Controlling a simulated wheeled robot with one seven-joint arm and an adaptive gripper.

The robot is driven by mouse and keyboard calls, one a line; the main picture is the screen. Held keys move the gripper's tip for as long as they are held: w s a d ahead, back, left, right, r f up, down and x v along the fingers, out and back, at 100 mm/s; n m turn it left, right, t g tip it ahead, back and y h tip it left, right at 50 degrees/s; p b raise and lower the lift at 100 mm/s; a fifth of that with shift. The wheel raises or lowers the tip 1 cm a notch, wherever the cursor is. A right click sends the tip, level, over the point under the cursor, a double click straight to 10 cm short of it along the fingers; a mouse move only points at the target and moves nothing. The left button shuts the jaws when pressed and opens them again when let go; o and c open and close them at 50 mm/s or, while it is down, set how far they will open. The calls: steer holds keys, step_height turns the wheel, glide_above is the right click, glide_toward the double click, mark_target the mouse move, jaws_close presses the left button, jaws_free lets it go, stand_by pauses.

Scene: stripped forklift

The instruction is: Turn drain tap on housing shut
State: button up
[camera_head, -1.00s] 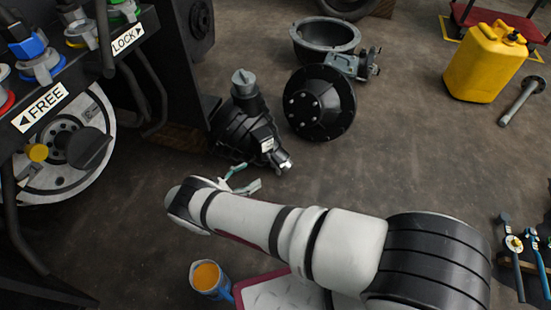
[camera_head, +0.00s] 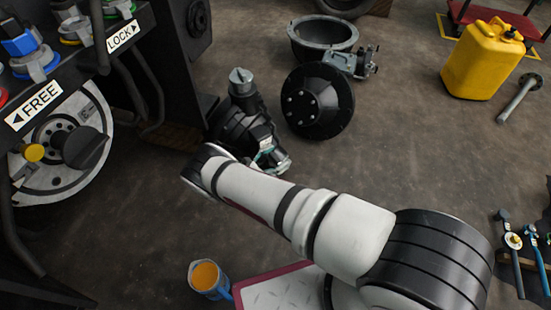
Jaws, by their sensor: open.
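The black housing (camera_head: 240,128) with a grey cap on top stands on the floor left of centre. The drain tap (camera_head: 281,167) is a small metallic piece at its lower front right. My gripper (camera_head: 266,158), with pale green fingers, is at the housing's lower front by the tap. The fingers are open. They partly cover the label and tap area, and I cannot tell whether they touch the tap. My white arm hides the floor in front.
A black round cover (camera_head: 318,101) lies right of the housing, with a grey bowl-shaped casing (camera_head: 322,38) behind. A yellow jerrycan (camera_head: 484,60) stands at right. An orange-filled blue jug (camera_head: 208,280) is in front. The dark forklift panel and white wheel (camera_head: 62,150) are at left.

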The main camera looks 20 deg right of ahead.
steer(key=c, duration=0.9)
